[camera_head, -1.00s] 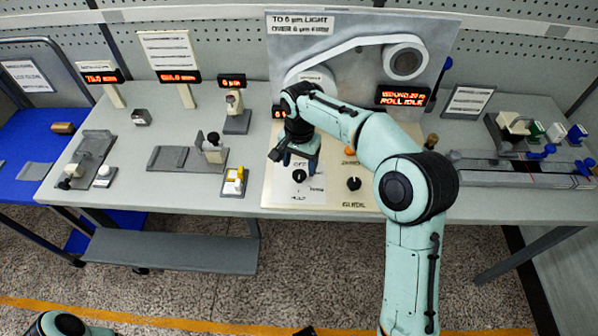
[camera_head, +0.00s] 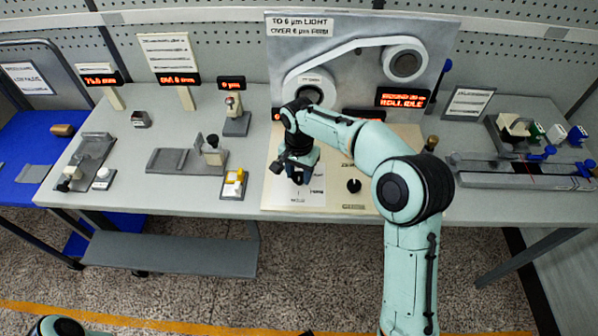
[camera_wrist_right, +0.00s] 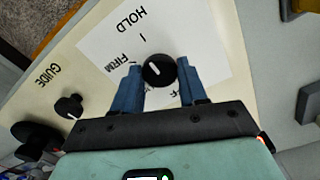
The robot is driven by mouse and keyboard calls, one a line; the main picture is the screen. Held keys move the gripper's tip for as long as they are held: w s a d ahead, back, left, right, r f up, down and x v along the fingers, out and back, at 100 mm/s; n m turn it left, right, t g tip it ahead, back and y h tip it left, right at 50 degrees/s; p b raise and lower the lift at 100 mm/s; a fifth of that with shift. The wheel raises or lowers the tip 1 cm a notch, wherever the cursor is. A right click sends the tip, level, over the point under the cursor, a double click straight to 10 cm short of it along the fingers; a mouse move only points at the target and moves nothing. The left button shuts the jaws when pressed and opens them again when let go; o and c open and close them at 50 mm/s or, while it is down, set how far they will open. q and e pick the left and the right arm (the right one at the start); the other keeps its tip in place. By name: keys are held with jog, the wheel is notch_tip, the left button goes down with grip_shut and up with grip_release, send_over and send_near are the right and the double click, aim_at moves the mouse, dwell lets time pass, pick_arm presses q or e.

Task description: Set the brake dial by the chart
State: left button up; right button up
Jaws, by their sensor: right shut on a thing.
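The brake dial (camera_wrist_right: 158,70) is a round black knob with a white pointer line. In the right wrist view the words HOLD and FIRM show beside it; other lettering is partly covered by a finger. Its line slants to the upper left in that view. My right gripper (camera_wrist_right: 159,68) has its blue fingers on either side of the dial, shut on it. In the head view my right gripper (camera_head: 298,176) hides the dial. The chart (camera_head: 300,27) on the grey back panel reads "TO 6 µm LIGHT, OVER 6 µm FIRM". My left gripper is not in view.
The black guide dial (camera_head: 353,186) sits right of the gripper on the same cream panel (camera_head: 385,206). A red-lit display (camera_head: 403,97) is on the back panel. A small gauge (camera_head: 236,120) with a lit readout (camera_head: 231,83) and a yellow-and-white switch (camera_head: 234,182) stand to the left.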

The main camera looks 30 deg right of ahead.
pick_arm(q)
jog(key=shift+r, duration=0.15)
pick_arm(e)
jog(key=shift+n, duration=0.3)
jog(key=n+p, duration=0.2)
jog(key=n, duration=0.3)
jog(key=shift+r, duration=0.1)
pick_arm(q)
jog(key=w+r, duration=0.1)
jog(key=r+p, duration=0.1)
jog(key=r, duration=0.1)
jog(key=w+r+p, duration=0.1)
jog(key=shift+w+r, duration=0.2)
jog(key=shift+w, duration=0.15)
pick_arm(e)
jog(key=n, duration=0.6)
jog(key=o, duration=1)
jog(key=shift+o, duration=0.2)
